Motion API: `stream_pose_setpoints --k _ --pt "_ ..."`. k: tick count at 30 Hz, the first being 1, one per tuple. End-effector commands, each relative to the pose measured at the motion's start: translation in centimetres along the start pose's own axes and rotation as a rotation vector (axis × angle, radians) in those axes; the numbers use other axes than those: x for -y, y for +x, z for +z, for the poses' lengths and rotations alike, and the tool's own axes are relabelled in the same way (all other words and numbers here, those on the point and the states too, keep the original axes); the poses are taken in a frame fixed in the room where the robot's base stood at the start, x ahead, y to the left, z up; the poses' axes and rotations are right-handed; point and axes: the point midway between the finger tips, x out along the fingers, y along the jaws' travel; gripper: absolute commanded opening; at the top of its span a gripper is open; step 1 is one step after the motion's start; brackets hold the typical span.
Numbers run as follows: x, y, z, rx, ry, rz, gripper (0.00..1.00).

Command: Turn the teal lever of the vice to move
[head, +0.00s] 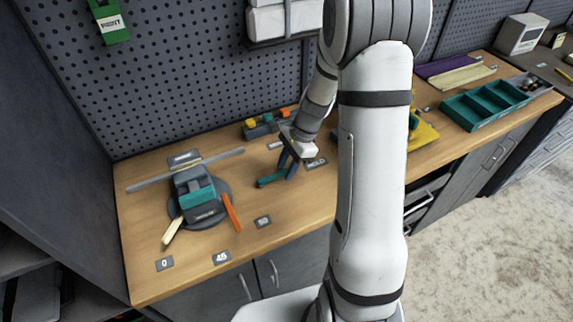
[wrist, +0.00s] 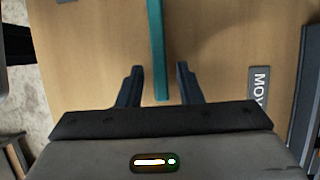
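The vice (head: 187,183) stands on the left of the wooden bench, on a dark round base, with a teal block on top. A teal bar, which looks like the teal lever (head: 271,181), lies right of the vice, close to my gripper (head: 287,172). In the wrist view the teal lever (wrist: 157,45) runs down the middle, and its near end lies between the two fingers of my gripper (wrist: 159,70). The fingers are apart, with a gap on each side of the bar. The lever's pivot is not clear to me.
An orange handle (head: 232,212) and a cream handle (head: 172,230) stick out from the vice. A label starting "MOV" (wrist: 259,88) lies right of the lever. Labels "0" (head: 165,264) and "45" (head: 221,258) lie near the front edge. A teal tray (head: 484,106) stands far right.

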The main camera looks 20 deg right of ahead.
Motion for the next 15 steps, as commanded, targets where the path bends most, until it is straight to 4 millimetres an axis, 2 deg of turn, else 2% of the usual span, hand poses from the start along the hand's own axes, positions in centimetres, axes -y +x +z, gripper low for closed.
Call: stream_pose_setpoints --k 2,11,15 --pt "0.01 -0.01 0.02 0.000 -0.001 0.000 0.26" --pt "0.02 -0.02 0.05 0.000 -0.001 0.000 0.01" --pt "0.02 -0.02 0.06 0.000 -0.002 0.000 0.00"
